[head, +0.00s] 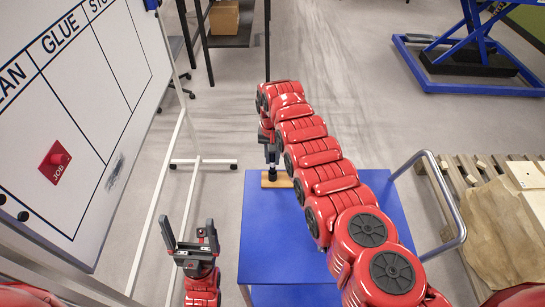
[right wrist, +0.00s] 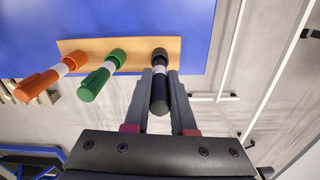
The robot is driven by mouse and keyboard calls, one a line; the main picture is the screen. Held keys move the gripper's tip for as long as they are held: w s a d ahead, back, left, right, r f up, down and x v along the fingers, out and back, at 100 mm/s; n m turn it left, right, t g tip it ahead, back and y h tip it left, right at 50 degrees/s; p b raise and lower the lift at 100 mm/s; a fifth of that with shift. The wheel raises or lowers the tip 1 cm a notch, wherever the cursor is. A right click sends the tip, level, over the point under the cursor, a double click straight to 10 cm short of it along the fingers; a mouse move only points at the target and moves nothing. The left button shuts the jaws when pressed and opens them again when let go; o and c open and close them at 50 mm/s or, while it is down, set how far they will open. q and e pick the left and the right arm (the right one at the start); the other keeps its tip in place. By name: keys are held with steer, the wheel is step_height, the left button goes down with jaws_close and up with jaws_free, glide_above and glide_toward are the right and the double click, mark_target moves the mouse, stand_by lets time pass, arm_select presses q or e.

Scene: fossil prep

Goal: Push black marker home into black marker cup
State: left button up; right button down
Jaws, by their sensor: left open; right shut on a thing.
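The black marker (right wrist: 159,100) stands between the fingers of my right gripper (right wrist: 161,74), which is shut on it. The far end of the marker, past its white band, meets the black marker cup (right wrist: 159,53) on the wooden holder (right wrist: 135,46). How deep it sits in the cup I cannot tell. In the head view my right gripper (head: 271,158) is over the holder (head: 278,182) at the back left of the blue table, and my arm hides part of it. My left gripper (head: 191,240) is open and empty, left of the table.
A green marker (right wrist: 94,83) and an orange marker (right wrist: 38,86) stand in their own cups on the same holder. The blue table (head: 262,240) is otherwise clear where visible. A whiteboard (head: 75,100) stands left; a pallet (head: 470,185) lies right.

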steer(key=shift+f+b, duration=0.75)
steer(key=shift+f, duration=0.25)
steer(key=shift+f, duration=0.15)
stand_by(0.8)
steer(key=c, duration=0.7)
jaws_free()
step_height(320, 180, up, 6)
steer(key=p, duration=0.3)
steer(key=shift+w+r, duration=0.1)
steer(key=shift+r, duration=0.5)
